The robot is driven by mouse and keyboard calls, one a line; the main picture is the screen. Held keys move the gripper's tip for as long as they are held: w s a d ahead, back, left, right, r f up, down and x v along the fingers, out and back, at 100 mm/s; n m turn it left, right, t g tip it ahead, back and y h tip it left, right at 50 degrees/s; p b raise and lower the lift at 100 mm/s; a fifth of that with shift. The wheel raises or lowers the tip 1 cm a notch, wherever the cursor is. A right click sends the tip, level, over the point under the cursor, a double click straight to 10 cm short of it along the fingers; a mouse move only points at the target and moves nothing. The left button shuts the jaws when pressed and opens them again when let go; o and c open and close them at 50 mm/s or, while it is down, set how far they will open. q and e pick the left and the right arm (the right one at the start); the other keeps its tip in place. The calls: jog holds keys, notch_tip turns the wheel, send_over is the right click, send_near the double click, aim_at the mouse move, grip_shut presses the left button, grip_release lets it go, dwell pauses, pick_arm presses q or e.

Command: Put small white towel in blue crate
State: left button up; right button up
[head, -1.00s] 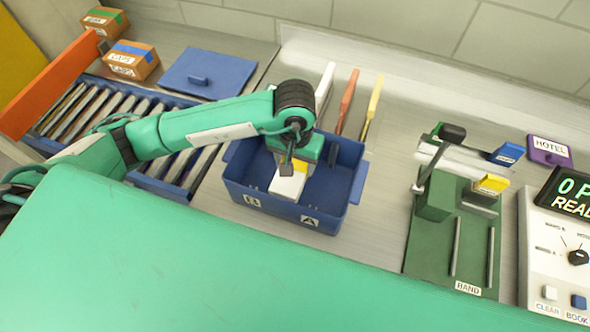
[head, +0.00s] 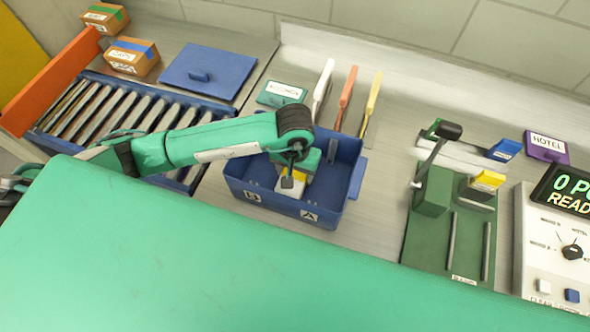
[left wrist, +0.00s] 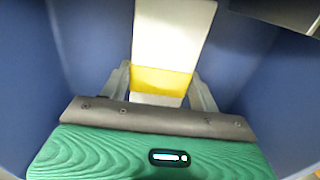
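The crate's blue walls (left wrist: 85,40) stand on both sides. Whether the towel touches the crate floor is hard to tell. My right gripper is not in view.
Behind the crate lie a green sign (head: 282,93) and white, red and yellow handled tools (head: 346,95). A roller rack (head: 110,110) and blue lid (head: 207,72) are at left. A green fixture (head: 432,225) and a control panel (head: 560,240) stand at right.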

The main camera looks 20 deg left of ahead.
aim_at(295, 173)
pick_arm(q)
jog(key=o, duration=0.3)
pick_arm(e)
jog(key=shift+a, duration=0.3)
pick_arm(q)
jog(key=shift+r, duration=0.1)
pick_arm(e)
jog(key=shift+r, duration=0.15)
pick_arm(q)
jog(key=shift+r, duration=0.2)
notch_tip(295, 173, up, 12)
jog(key=b, duration=0.4)
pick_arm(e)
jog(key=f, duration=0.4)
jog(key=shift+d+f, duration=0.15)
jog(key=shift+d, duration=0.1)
pick_arm(q)
jog(key=shift+f, duration=0.15)
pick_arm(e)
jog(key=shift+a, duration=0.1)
